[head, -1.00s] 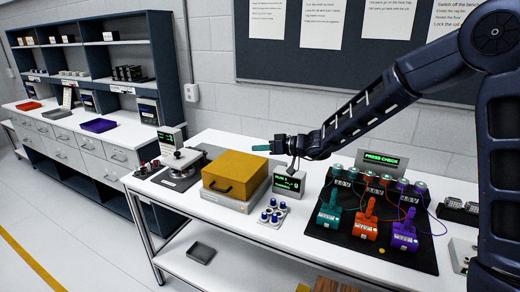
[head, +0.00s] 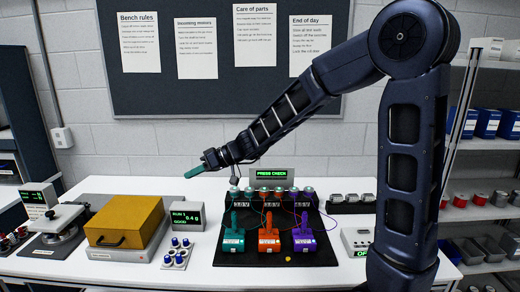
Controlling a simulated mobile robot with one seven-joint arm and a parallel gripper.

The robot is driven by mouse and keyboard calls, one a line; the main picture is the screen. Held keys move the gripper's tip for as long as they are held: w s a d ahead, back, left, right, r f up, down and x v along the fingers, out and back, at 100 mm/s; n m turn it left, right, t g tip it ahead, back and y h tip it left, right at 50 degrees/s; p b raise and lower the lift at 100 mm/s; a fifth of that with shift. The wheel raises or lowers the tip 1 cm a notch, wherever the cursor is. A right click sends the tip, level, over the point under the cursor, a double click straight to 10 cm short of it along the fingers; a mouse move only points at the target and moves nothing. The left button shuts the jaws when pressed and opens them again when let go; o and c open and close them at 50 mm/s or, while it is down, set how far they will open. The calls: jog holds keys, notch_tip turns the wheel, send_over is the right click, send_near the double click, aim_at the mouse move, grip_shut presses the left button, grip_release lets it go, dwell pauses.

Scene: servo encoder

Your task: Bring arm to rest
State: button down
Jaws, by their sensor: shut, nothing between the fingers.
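My arm reaches in from the right side of the head view, bent high at the elbow, with the forearm sloping down to the left. My gripper (head: 194,173) is above the bench (head: 180,270), pointing left, with teal fingertips that are shut with nothing between them. It is apart from everything on the bench. Below it to the right, a black mat (head: 268,261) holds a teal device (head: 233,240), an orange device (head: 268,240) and a purple device (head: 304,241) in a row. Wires run between the devices and the motors behind them.
A display reading PRESS CHECK (head: 273,175) stands behind the mat. Left are a yellow box (head: 124,221) on a grey base, a small readout (head: 187,216) and blue-topped knobs (head: 176,252). A notice board (head: 228,90) hangs behind. Shelves with blue bins (head: 488,123) stand right.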

jog(key=s+d+m+t+h, duration=0.2)
jog(key=s+d+m+h, duration=0.1)
jog(key=d, duration=1.3)
jog(key=s+d+m+t+h, duration=0.2)
jog(key=s+d+m+h, duration=0.2)
jog(key=d, duration=1.3)
jog(key=s+d+r+m+t+h, duration=0.1)
jog(key=d+m+h, duration=0.4)
jog(key=d, duration=1.1)
jog(key=s+m+t, duration=0.1)
jog(key=s, duration=0.1)
jog(key=shift+s+d+m+h, duration=0.3)
jog(key=shift+s+h, duration=0.05)
jog(key=shift+h, duration=0.05)
jog(key=shift+r, duration=0.1)
